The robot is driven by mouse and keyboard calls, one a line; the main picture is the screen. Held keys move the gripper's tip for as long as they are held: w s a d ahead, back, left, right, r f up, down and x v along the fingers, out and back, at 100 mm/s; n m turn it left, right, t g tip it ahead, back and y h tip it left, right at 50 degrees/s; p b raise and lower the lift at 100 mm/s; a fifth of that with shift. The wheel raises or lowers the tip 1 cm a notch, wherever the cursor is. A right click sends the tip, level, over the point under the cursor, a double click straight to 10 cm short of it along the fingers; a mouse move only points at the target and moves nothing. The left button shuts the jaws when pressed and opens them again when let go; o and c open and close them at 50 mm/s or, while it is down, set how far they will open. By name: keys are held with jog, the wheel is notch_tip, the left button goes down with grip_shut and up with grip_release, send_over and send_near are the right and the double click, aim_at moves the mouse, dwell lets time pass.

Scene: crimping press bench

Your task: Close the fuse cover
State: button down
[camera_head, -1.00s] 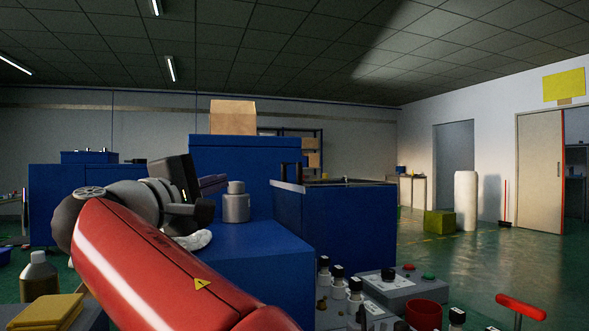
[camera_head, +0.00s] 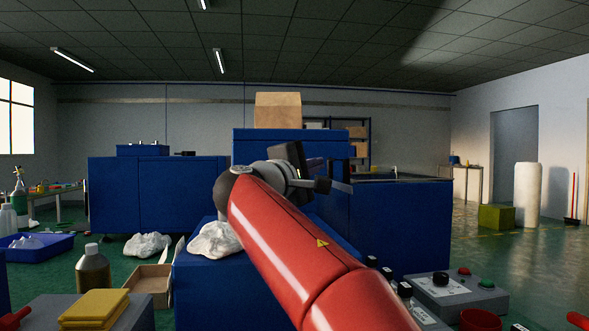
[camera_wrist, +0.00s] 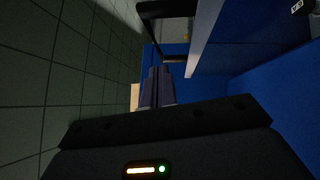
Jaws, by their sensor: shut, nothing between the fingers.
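I cannot pick out the fuse cover for certain in either view. My gripper (camera_head: 340,178) is shut and empty at the end of my red arm, in front of the blue cabinets in the head view. In the wrist view its two fingers (camera_wrist: 157,90) lie together, pointing away along a blue cabinet. A black bracket-like part (camera_wrist: 150,10) stands beside the cabinet's edge in the wrist view, just beyond the fingertips. I cannot tell whether it belongs to the cover. My arm hides part of the bench behind it.
A blue cabinet (camera_head: 400,225) stands right of my gripper, another (camera_head: 150,200) at left. A crumpled white bag (camera_head: 214,240) lies by my arm. A grey button box (camera_head: 455,292) is at lower right. Yellow cloths (camera_head: 95,306) and a brown bottle (camera_head: 93,270) are at lower left.

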jog(key=shift+w+d+r, duration=0.15)
jog(key=shift+w+d, duration=0.05)
jog(key=shift+d, duration=0.6)
